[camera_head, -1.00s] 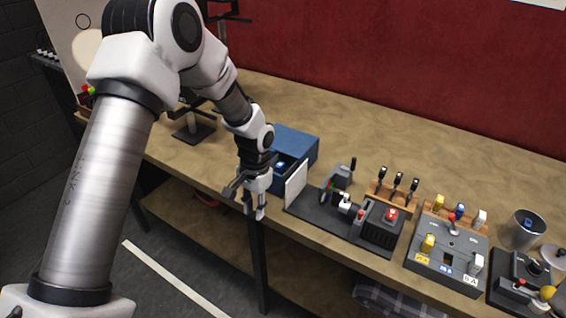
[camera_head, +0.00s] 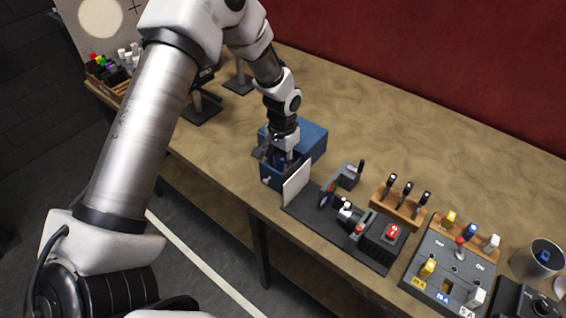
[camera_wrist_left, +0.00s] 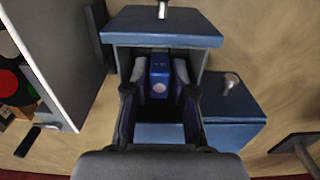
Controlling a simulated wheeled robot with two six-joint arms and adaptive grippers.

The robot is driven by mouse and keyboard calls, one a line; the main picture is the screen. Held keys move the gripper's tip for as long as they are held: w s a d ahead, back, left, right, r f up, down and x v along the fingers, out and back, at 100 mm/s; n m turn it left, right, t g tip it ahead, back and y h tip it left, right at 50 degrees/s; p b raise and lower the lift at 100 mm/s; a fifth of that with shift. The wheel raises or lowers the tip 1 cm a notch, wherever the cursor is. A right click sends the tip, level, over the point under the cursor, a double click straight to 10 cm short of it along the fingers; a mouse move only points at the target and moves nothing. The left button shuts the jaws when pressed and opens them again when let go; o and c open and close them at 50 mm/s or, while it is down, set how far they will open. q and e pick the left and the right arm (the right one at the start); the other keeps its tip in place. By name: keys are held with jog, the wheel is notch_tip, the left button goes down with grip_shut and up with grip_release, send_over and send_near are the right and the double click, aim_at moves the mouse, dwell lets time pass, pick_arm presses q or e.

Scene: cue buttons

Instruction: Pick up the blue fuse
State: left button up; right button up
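A blue fuse (camera_wrist_left: 160,75) stands inside the open drawer (camera_wrist_left: 165,40) of a blue box (camera_head: 308,136). My left gripper (camera_head: 286,162) reaches down into the drawer; it also shows in the left wrist view (camera_wrist_left: 160,90). Its fingers stand open on both sides of the blue fuse, with only narrow gaps. In the head view the fingertips are largely hidden by the drawer. More blue-topped pieces show on the fuse panel (camera_head: 437,262) and in a metal cup (camera_head: 529,262). My right gripper is not in view.
A white upright plate (camera_head: 297,183) stands close beside the drawer. To its right are a dark device with a red button (camera_head: 393,231) and a wooden rack (camera_head: 398,205) of black-handled tools.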

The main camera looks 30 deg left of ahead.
aim_at(282, 159)
pick_arm(q)
jog(key=shift+w+f, duration=0.2)
jog(key=shift+s+r, duration=0.35)
jog(key=shift+s, duration=0.1)
grip_shut()
jog(key=shift+w+f, duration=0.15)
jog(key=shift+w, duration=0.1)
jog(key=shift+r, duration=0.2)
notch_tip(282, 159, up, 10)
jog(key=shift+s+f+b, duration=0.1)
jog(key=shift+b, duration=1.1)
jog(key=shift+f, duration=0.1)
